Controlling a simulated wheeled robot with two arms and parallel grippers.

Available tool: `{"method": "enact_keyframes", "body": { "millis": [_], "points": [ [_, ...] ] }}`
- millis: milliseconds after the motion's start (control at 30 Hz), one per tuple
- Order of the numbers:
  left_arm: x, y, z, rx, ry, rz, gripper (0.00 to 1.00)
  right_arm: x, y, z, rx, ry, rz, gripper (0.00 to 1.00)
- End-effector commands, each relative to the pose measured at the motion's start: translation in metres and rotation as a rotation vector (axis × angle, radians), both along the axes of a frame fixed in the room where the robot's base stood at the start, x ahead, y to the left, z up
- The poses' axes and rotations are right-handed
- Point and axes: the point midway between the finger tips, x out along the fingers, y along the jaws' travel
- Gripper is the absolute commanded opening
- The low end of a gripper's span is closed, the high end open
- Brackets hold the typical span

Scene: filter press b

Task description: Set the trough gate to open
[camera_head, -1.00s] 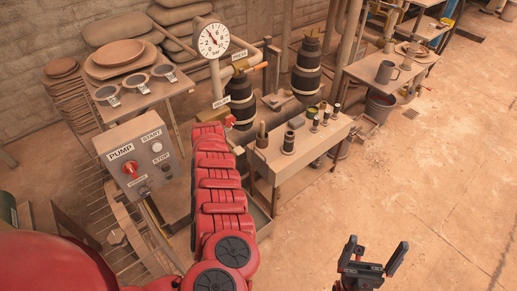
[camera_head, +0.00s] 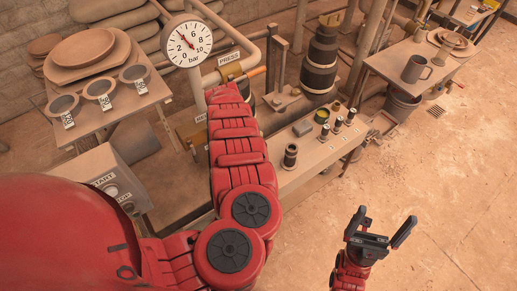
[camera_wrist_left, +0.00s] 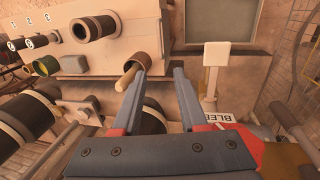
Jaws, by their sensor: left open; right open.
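No part in view is marked as the trough gate, and I cannot tell for sure which piece it is. In the left wrist view, a pale square plate on a stem (camera_wrist_left: 216,55) stands in front of a grey shallow tray (camera_wrist_left: 245,42), possibly the trough. A wooden peg handle (camera_wrist_left: 128,76) shows just left of the left fingertip. My left gripper (camera_wrist_left: 160,73) is open and empty, its fingers apart over the equipment; in the head view my own arm hides it. My right gripper (camera_head: 385,217) is open and empty above bare floor.
A pressure gauge (camera_head: 189,41) and a pipe with a PRESS label (camera_head: 229,57) stand by my left arm. A bench (camera_head: 310,150) holds small jars and black cylinders. A table with a mug (camera_head: 413,68) is farther right.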

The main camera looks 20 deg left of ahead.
Motion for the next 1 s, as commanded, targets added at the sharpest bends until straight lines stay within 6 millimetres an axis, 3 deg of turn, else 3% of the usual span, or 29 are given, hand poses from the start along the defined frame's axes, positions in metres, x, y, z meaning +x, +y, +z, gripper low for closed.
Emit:
{"method": "enact_keyframes", "body": {
  "millis": [167, 467, 567, 800, 1000],
  "points": [
    [0.002, 0.001, -0.016, 0.005, -0.001, 0.001, 0.42, 0.000, 0.000, -0.018, 0.000, 0.001, 0.000, 1.00],
    [0.007, -0.006, -0.071, 0.006, 0.003, -0.004, 0.42, -0.001, 0.000, -0.074, 0.000, 0.001, 0.000, 1.00],
    [0.011, -0.008, -0.083, 0.002, 0.003, 0.000, 0.42, -0.001, 0.000, -0.065, 0.000, 0.000, 0.000, 1.00],
    [0.019, -0.014, -0.132, 0.002, 0.001, -0.001, 0.42, -0.001, 0.000, -0.074, 0.000, 0.001, 0.000, 1.00],
    [0.023, -0.018, -0.160, 0.001, 0.000, 0.001, 0.42, -0.001, 0.000, -0.084, 0.000, 0.001, 0.000, 1.00]
  ]
}}
